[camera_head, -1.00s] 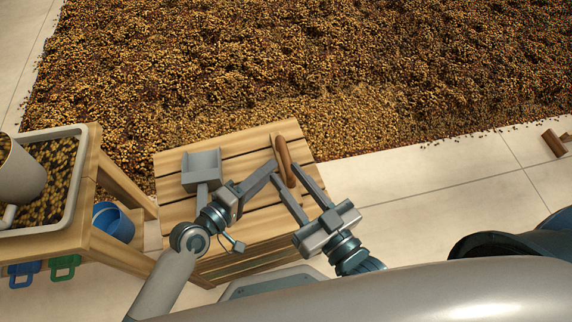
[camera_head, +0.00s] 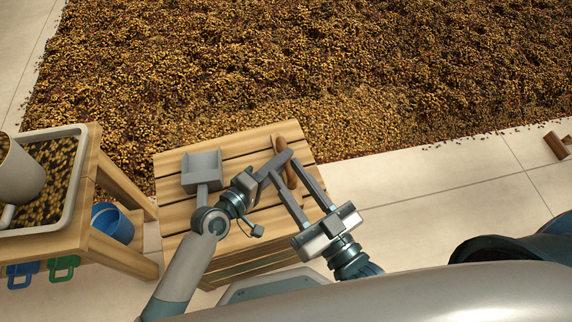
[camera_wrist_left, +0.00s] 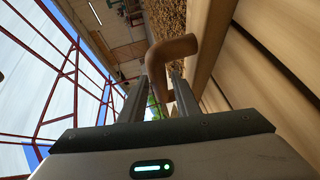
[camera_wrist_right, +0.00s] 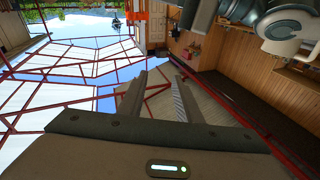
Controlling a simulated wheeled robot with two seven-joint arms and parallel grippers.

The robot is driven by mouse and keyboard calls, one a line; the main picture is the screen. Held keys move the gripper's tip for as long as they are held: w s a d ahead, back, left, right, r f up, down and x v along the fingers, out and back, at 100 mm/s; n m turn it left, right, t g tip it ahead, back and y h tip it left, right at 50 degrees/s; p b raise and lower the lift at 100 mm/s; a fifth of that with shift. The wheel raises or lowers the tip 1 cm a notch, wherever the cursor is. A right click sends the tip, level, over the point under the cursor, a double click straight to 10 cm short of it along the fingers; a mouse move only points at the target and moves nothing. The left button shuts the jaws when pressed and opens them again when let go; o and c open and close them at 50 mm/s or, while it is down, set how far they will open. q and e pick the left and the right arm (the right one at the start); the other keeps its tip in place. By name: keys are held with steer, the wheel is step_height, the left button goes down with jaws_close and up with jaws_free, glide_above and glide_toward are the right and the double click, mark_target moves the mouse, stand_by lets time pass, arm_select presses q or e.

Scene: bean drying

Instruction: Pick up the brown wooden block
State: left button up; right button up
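A bent brown wooden piece (camera_head: 282,146) lies on the slatted wooden table, near its right side. My left gripper (camera_head: 284,160) is over its middle and hides part of it. In the left wrist view the bent piece (camera_wrist_left: 174,47) runs down between the two finger ends (camera_wrist_left: 160,82), with a gap showing, so the left gripper looks open around it. My right gripper (camera_head: 288,172) is open, its fingers reaching toward the same piece. In the right wrist view nothing sits between the right fingers (camera_wrist_right: 160,85).
The slatted table (camera_head: 170,167) also holds a grey scoop (camera_head: 202,172). Beans cover the floor behind.

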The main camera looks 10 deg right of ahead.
arm_select(q)
steer(key=shift+w+d, duration=0.1)
steer(key=shift+d, duration=0.1)
